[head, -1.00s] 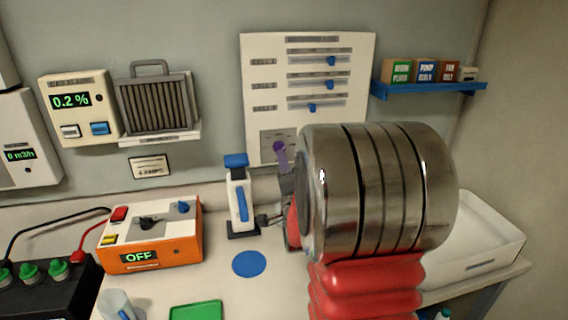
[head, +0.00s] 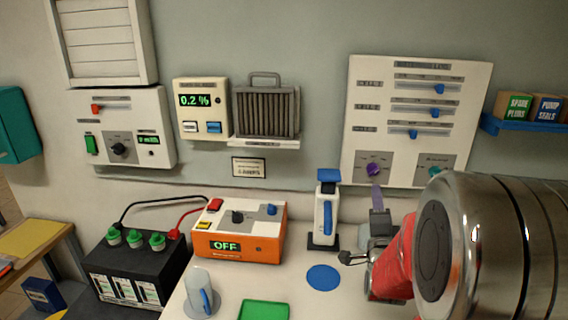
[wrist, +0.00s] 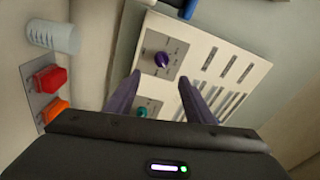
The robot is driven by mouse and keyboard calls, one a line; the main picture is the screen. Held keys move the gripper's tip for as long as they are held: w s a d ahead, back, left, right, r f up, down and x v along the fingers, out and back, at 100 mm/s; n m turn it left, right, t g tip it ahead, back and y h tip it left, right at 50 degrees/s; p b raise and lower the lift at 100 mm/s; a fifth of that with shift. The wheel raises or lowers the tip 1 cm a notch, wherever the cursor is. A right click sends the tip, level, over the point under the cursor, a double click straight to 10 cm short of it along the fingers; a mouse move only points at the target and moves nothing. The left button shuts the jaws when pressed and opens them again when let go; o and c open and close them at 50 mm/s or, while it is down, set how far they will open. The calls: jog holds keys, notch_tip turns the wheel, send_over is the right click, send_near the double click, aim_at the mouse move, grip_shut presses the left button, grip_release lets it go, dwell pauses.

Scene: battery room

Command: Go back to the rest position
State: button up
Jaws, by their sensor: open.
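My gripper shows in the wrist view (wrist: 157,95) with its two purple fingers spread apart and nothing between them. In that view the white wall panel (wrist: 225,62) with its purple knob (wrist: 162,59) and teal knob (wrist: 141,111) lies beyond the fingers. In the head view my gripper (head: 376,196) is in front of the lower edge of the same panel (head: 400,143), below the purple knob (head: 374,170). My arm's red and metal links fill the lower right and hide part of the bench.
A blue shelf (head: 492,124) holds boxes at right.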

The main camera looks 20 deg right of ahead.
notch_tip(320, 180, down, 12)
jog(key=s+a+r+n+g+y, duration=0.1)
jog(key=s+n+g+y, duration=0.15)
jog(key=n+g, duration=0.25)
jog(key=s+a+f+n+g+y, duration=0.3)
jog(key=s+a+f+n+g, duration=0.15)
jog(key=a, duration=0.25)
jog(key=s+a+r+n+y, duration=0.2)
jog(key=s+a+r+n, duration=0.4)
jog(key=s+a, duration=0.2)
jog(key=s+a+r+n+g+y, duration=0.1)
jog(key=s+a+r+n, duration=0.5)
jog(key=a, duration=0.7)
jog(key=s, duration=0.2)
jog(key=shift+s+a+r+y, duration=0.2)
jog(key=shift+s+r+y, duration=0.15)
jog(key=shift+s, duration=0.05)
jog(key=shift+g, duration=0.25)
